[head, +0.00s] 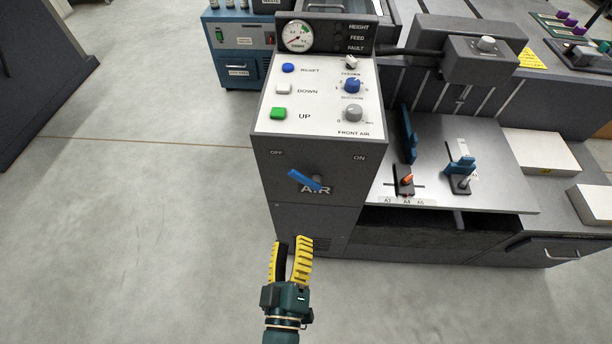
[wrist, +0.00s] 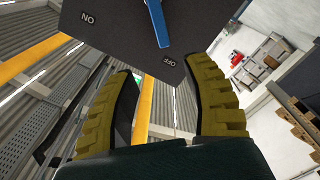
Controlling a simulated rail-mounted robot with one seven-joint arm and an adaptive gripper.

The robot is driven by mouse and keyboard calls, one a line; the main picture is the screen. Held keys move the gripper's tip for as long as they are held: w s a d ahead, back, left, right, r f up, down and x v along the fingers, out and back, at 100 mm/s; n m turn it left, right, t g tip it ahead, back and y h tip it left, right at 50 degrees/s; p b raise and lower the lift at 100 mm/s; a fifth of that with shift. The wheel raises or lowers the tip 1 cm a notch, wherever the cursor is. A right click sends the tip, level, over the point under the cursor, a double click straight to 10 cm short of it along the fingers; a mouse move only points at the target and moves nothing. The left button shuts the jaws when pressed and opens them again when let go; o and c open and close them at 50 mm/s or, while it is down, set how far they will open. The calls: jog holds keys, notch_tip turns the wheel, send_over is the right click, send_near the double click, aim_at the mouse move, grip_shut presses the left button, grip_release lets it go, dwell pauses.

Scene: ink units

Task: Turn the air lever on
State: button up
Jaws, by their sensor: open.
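The blue air lever (head: 304,181) is on the dark front face of the control cabinet (head: 277,181), over the AIR label. It slants up and left, toward the OFF mark (head: 277,153) and away from the ON mark (head: 359,157). My gripper (head: 289,241), with yellow ribbed fingers, is open and empty, below the lever in the head view and apart from it. In the wrist view the lever (wrist: 157,22) shows at the top, beyond and between the fingertips, its end pointing toward OFF. The lever's upper part is cut off by that view's edge.
Above the lever is a white panel with blue (head: 288,68), white and green (head: 278,113) buttons and knobs. A grey table with small levers (head: 405,181) stands to the right. Open floor (head: 150,220) lies to the left.

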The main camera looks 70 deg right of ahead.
aim_at(297, 178)
jog(key=b+x, duration=0.1)
jog(key=x, duration=0.4)
jog(key=b+x, duration=0.2)
jog(key=x, duration=0.4)
jog(key=b+x, duration=0.1)
jog(key=x, duration=0.5)
jog(key=shift+w+d+r, duration=0.15)
jog(key=shift+w+d, duration=0.05)
jog(key=shift+w, duration=0.1)
grip_shut()
